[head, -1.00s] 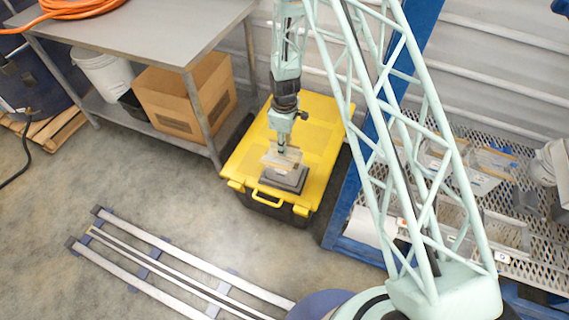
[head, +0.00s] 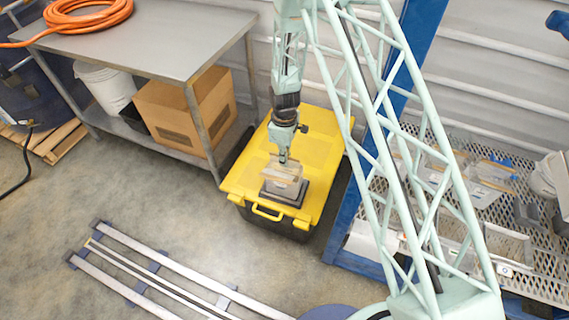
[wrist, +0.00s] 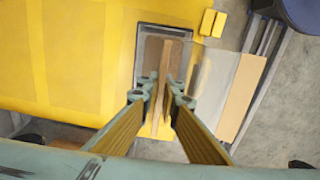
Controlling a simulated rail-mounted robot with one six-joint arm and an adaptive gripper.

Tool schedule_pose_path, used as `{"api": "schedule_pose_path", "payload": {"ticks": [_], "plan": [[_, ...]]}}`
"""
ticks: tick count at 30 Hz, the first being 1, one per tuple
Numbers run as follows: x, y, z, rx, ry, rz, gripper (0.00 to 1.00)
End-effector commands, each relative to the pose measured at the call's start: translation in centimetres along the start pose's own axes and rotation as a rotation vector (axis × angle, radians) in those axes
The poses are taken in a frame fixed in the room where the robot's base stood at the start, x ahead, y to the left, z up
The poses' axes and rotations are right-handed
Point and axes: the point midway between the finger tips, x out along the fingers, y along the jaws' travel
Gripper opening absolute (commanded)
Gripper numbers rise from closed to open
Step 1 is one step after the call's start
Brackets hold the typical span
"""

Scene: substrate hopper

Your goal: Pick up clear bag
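The clear bag (head: 284,174) has tan strips along its edges and stands on a dark flat-topped device (head: 286,193) on the yellow lid of a tote (head: 315,128). My gripper (head: 283,158) points down at the bag's top edge. In the wrist view, my gripper (wrist: 164,88) has its two fingers apart, one on each side of a tan strip (wrist: 169,65) of the bag. Narrow gaps show beside the strip, so it does not look clamped. The clear sheet (wrist: 217,75) spreads to the right. The fingertips' exact depth on the strip is hard to tell.
A steel table (head: 165,45) with an orange hose (head: 88,14) stands at left, with a cardboard box (head: 190,105) and white bucket (head: 107,88) below it. A blue-framed mesh rack (head: 470,225) with bins is at right. Metal rails (head: 150,265) lie on the floor, which is otherwise open at front left.

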Motion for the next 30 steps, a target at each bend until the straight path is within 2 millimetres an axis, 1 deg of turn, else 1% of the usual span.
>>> {"api": "schedule_pose_path", "payload": {"ticks": [16, 23, 26, 30], "plan": [[-3.5, 0.1, -0.1, 0.000, 0.001, 0.001, 0.00], [-3.6, -1.4, 1.3, 0.000, 0.000, 0.000, 0.00], [-3.7, -2.4, 2.2, 0.000, 0.000, -0.001, 0.00], [-3.9, -4.3, 3.8, 0.001, -0.001, -0.001, 0.00]]}}
